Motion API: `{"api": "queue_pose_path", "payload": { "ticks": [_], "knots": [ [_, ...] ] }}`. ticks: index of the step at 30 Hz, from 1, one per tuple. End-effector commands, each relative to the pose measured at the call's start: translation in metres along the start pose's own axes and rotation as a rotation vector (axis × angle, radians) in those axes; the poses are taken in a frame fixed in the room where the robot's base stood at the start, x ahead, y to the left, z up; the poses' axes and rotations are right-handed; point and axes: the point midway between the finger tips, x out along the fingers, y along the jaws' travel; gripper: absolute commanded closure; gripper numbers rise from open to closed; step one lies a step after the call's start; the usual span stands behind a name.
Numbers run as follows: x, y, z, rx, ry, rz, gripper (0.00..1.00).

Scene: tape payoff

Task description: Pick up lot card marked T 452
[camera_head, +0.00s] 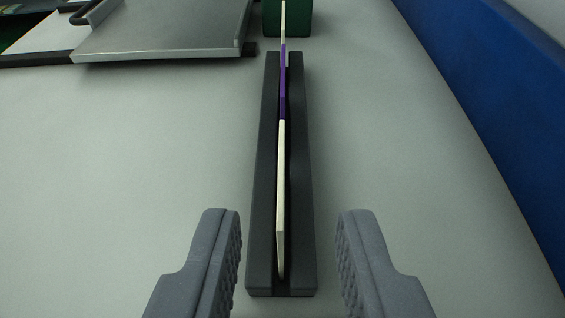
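A thin cream card (281,190) stands on edge in the slot of a long dark holder (259,200). I see it almost edge-on, with a purple band (283,85) across part of it. Its marking cannot be read from here, so I cannot tell whether it is T 452. My gripper (290,225) is open, with one grey ridged finger on each side of the near end of the holder. There are gaps between both fingers and the holder, and nothing is between the fingers except the holder and card.
A grey metal tray (165,28) with a dark handle lies at the upper left. A green block (298,20) stands behind the holder's far end. A blue wall or panel (490,90) runs along the right. The pale table (130,150) is clear on both sides of the holder.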

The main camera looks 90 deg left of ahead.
Motion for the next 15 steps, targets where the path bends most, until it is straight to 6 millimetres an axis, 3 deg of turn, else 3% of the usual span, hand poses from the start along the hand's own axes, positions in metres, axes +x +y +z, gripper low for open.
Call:
{"api": "queue_pose_path", "payload": {
  "ticks": [8,15],
  "knots": [
    [0.02,-0.001,0.002,0.0,0.0,0.001,0.72],
    [0.053,-0.003,0.005,0.0,-0.001,-0.001,0.72]
  ]
}}
